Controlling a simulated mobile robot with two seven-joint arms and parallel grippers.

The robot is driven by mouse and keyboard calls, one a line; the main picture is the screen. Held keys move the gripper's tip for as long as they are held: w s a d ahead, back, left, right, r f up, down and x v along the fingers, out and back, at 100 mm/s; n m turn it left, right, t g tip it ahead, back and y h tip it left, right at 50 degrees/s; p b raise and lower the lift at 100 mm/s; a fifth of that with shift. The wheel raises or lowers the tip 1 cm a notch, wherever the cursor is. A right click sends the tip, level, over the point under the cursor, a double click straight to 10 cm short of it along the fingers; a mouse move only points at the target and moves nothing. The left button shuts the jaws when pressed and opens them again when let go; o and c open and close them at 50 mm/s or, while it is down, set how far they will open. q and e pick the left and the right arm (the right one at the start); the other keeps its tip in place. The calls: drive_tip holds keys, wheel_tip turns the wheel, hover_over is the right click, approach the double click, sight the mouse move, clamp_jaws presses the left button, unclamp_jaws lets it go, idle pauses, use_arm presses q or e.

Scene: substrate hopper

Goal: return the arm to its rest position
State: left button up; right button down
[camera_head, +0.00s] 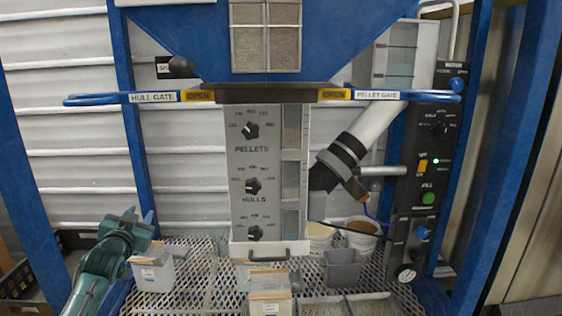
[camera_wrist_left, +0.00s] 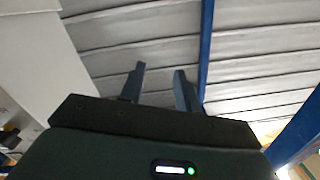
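My left gripper (camera_head: 140,219) is at the lower left in the head view, its teal arm coming in from the bottom left. It is raised above the left end of the mesh shelf, close to a small light grey box (camera_head: 153,268); I cannot tell whether it touches the box. In the left wrist view its two dark fingers (camera_wrist_left: 158,88) stand apart with nothing between them, against the corrugated wall (camera_wrist_left: 250,50). My right gripper is not in view.
The blue-framed hopper has a dial panel (camera_head: 253,185) in the middle. The mesh shelf (camera_head: 205,285) below carries several boxes and bins. Blue gate handles (camera_head: 90,99) reach out at both sides. A black control box (camera_head: 428,170) is at the right, a dark crate (camera_head: 20,290) at the far left.

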use_arm(q)
drive_tip(key=s+d+f+m+g+h, duration=0.1)
drive_tip(key=s+d+f+g+h, duration=0.1)
drive_tip(key=s+d+f, duration=0.55)
drive_tip(key=s+d+f+g+h, duration=0.15)
drive_tip(key=s+d+f, duration=0.25)
drive_tip(key=s+f, duration=0.7)
drive_tip(key=s+d+f+g, duration=0.1)
drive_tip(key=s+d+f, duration=0.1)
drive_tip(key=s, duration=0.5)
drive_tip(key=s+d+f+g+h, duration=0.1)
drive_tip(key=s+d+f, duration=0.2)
drive_tip(key=s, duration=0.4)
drive_tip(key=s+d+f+g, duration=0.1)
drive_tip(key=s+d+f, duration=0.2)
drive_tip(key=s, duration=0.4)
drive_tip(key=shift+d+f+n+h, duration=0.2)
drive_tip(key=shift+d+n+h, duration=0.2)
drive_tip(key=shift+d, duration=0.5)
drive_tip(key=shift+s+g, duration=0.1)
drive_tip(key=shift+g, duration=0.15)
